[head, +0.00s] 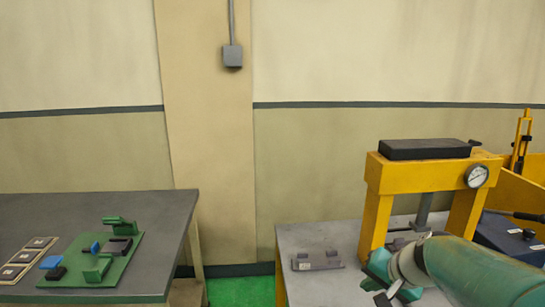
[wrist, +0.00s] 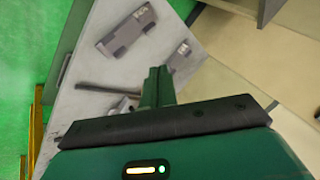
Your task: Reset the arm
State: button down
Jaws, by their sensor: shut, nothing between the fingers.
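My green arm enters the head view from the lower right. My gripper (head: 391,290) is at its end, low in front of the yellow press, over the grey right-hand table (head: 305,235). In the wrist view my gripper (wrist: 158,75) shows as narrow green fingers held together with nothing between them. Beyond the fingers the grey table top shows, with a grey block-like part (wrist: 125,32) on it. In the head view a grey part (head: 318,261) lies on the table to the left of my gripper.
The yellow press (head: 430,172) with a black top and a gauge stands close behind my arm. A dark table (head: 60,215) at left holds a green fixture plate (head: 120,268) and several small framed pieces. Green floor (head: 240,290) lies between the tables.

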jog(key=s+a+r+n+h, duration=0.1)
jog(key=s+a+n, duration=0.2)
jog(key=s, duration=0.5)
jog(key=s+a+r+n+h, duration=0.1)
jog(key=s+a+n+h, duration=0.1)
jog(key=s, duration=0.7)
jog(key=shift+s+a+r+n+g, duration=0.25)
jog(key=shift+a+n+g, duration=0.2)
jog(key=shift+n, duration=0.15)
